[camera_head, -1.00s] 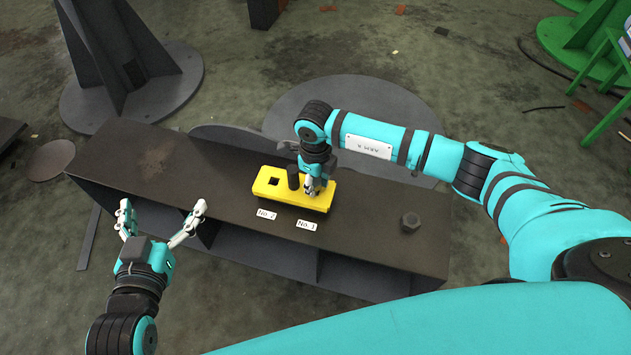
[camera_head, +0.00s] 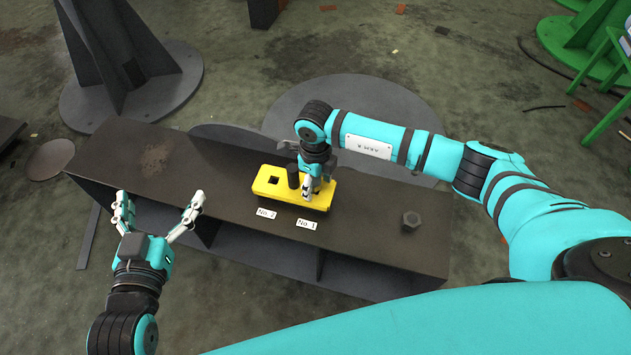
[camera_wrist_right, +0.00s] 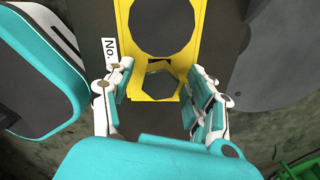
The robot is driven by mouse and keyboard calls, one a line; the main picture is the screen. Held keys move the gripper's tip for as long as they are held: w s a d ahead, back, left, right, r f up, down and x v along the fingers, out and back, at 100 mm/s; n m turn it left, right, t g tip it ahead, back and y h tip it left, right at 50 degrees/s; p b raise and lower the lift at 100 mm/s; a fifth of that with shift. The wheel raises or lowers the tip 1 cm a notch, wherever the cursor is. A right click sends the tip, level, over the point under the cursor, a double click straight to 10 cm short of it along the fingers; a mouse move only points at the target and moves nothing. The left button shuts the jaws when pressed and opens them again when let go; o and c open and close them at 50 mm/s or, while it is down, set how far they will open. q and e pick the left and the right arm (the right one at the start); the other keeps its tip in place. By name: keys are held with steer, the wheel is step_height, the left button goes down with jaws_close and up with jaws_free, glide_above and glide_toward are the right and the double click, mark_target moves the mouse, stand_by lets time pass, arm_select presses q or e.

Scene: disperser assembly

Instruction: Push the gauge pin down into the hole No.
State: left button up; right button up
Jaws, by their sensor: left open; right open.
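A yellow block (camera_head: 268,190) lies on the dark bench, with a square hole towards its left end. A dark round pin (camera_head: 293,178) stands upright from its middle. In the right wrist view a large dark round shape (camera_wrist_right: 165,25), apparently the pin's top, lies beyond a hexagonal opening (camera_wrist_right: 160,80) in the block. My right gripper (camera_head: 311,193) is over the block's right end, right of the pin. Its open fingers (camera_wrist_right: 157,92) straddle the hexagonal opening and hold nothing visible. My left gripper (camera_head: 160,200) is open and empty at the bench's front left.
White labels No. 2 (camera_head: 266,213) and No. 1 (camera_head: 307,224) lie in front of the block; one also shows in the right wrist view (camera_wrist_right: 110,51). A dark hexagonal piece (camera_head: 411,220) stands at the right of the bench (camera_head: 370,235). The bench's left part is clear.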

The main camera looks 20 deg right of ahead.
steer(key=shift+r, duration=0.1)
step_height(320, 180, up, 12)
stand_by(0.5)
steer(key=shift+s+f, duration=0.1)
steer(key=shift+f, duration=0.1)
